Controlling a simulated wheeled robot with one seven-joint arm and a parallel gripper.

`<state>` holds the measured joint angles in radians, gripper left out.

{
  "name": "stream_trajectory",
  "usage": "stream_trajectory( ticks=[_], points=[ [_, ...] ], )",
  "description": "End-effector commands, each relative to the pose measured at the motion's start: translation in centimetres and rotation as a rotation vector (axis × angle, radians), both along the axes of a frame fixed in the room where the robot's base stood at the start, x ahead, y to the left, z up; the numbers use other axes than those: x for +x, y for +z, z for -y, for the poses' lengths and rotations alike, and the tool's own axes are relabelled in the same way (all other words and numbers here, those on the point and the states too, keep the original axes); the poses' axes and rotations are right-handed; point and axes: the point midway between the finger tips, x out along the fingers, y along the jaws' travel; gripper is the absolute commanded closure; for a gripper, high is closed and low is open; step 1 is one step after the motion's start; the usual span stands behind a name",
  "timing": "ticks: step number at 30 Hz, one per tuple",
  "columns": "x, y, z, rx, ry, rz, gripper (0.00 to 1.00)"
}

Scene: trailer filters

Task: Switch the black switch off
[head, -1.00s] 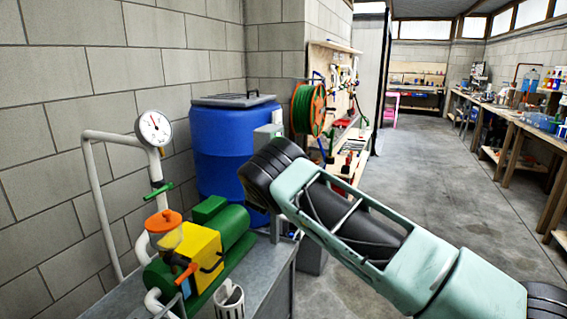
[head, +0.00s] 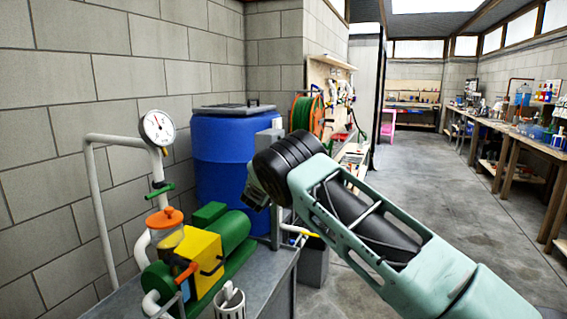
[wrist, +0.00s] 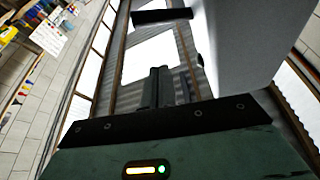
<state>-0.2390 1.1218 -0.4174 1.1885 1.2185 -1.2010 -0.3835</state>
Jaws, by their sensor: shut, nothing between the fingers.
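In the wrist view, a black bar-shaped piece (wrist: 162,15), which looks like the black switch, sticks out at the left side of a pale grey box (wrist: 245,45). My gripper (wrist: 163,85) is shut and empty, its fingers pointing up toward the black piece and apart from it in the picture. The depth between them is hard to tell. In the head view, a grey box (head: 272,128) on a post shows partly behind my arm. My gripper's fingers and the switch are hidden there by my wrist.
A green and yellow pump (head: 205,250) stands on a grey bench (head: 268,275) at lower left, with a pressure gauge (head: 158,128) above. A blue barrel (head: 225,160) stands behind. A yellow-ended handle (head: 300,231) is below my wrist. The floor (head: 440,180) to the right is clear.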

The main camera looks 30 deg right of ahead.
Motion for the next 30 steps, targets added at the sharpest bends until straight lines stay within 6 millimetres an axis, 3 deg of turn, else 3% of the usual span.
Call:
stream_trajectory(
  ticks=[2,21,30],
  points=[
    [-0.1,0.9,0.5,0.001,-0.002,0.001,1.0],
    [-4.4,-2.4,-6.9,0.001,0.001,0.0,1.0],
    [-5.0,-2.7,-7.8,0.0,-0.001,0.0,1.0]
  ],
)
